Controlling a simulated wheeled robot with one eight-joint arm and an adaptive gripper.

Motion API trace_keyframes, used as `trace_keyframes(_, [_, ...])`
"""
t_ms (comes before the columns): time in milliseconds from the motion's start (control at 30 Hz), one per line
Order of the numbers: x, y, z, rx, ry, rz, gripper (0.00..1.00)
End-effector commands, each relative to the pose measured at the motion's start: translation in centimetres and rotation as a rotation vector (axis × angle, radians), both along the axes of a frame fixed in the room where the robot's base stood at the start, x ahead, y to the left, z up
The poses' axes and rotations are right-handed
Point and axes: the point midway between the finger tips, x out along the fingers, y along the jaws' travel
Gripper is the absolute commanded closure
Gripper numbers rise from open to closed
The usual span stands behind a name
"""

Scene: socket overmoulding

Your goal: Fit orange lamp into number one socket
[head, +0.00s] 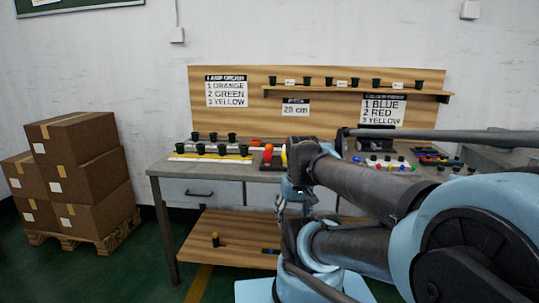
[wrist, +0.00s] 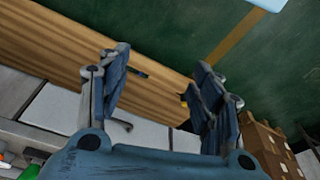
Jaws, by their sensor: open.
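A small orange-red rounded thing (head: 268,147), probably the orange lamp, stands on the bench beside a dark block, just left of my arm. Several black cup-like sockets (head: 222,149) stand in rows on a strip at the bench's left; I cannot tell which is number one. My gripper (head: 291,198) hangs in front of the bench's front edge, partly hidden by my arm. In the wrist view my gripper (wrist: 160,66) is open with nothing between its fingers, facing the wooden lower shelf and green floor. No lamp or socket is clearly seen there.
The bench (head: 166,170) has a lower wooden shelf (head: 230,225) holding a small yellow-topped dark item (head: 215,240). A lamp order sign (head: 227,91) reads 1 orange, 2 green, 3 yellow. Small coloured parts (head: 385,162) lie at right. Stacked boxes (head: 80,145) stand left.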

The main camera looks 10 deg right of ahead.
Motion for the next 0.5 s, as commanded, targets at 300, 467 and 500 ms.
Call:
trace_keyframes(300, [7.0, 1.1, 5.8, 0.092, -0.031, 0.167, 0.41])
trace_keyframes(467, [11.0, 1.3, 8.3, 0.138, -0.066, 0.257, 0.41])
trace_keyframes(500, [12.1, 1.3, 9.0, 0.15, -0.077, 0.279, 0.41])
